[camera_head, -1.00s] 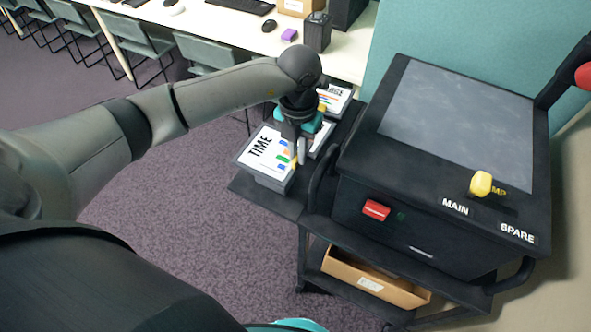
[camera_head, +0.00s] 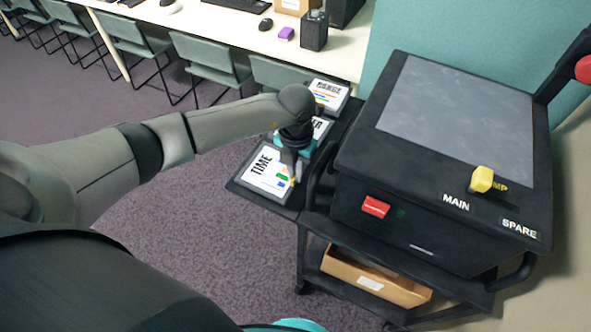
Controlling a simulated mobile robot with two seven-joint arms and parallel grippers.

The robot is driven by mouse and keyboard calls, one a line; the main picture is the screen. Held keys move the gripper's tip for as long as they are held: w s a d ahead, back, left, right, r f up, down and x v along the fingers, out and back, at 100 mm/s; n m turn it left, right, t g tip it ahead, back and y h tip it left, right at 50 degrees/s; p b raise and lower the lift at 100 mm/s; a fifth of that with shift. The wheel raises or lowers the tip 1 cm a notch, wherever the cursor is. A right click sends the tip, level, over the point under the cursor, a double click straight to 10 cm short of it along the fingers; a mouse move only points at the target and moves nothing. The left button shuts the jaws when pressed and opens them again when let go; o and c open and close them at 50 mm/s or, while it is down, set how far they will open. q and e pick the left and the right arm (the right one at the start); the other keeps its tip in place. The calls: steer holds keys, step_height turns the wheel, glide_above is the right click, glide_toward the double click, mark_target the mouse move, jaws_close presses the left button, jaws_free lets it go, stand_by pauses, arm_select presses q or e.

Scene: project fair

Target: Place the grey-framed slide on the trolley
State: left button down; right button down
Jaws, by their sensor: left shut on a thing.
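The grey-framed slide (camera_head: 262,172) is a white sheet marked "TIME" with coloured bars. It lies flat at the near left end of the trolley's black side shelf (camera_head: 262,197), apparently resting on it. My left gripper (camera_head: 294,180) points down and is shut on the slide's right edge; its fingers hide part of that edge. A second slide (camera_head: 322,128) is mostly hidden behind my gripper. A third slide (camera_head: 328,92) lies at the far end of the shelf. My right gripper is not in view.
A black projector (camera_head: 430,175) with a grey glass top and a yellow knob (camera_head: 482,179) stands on the trolley, right of the shelf. A cardboard box (camera_head: 375,285) sits on the lower shelf. A white desk (camera_head: 235,35) and chairs stand behind.

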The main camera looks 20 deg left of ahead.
arm_select(q)
steer(key=c, duration=0.9)
jaws_free()
steer(key=shift+r+p, duration=0.3)
step_height(320, 180, up, 12)
steer(key=shift+f, duration=0.15)
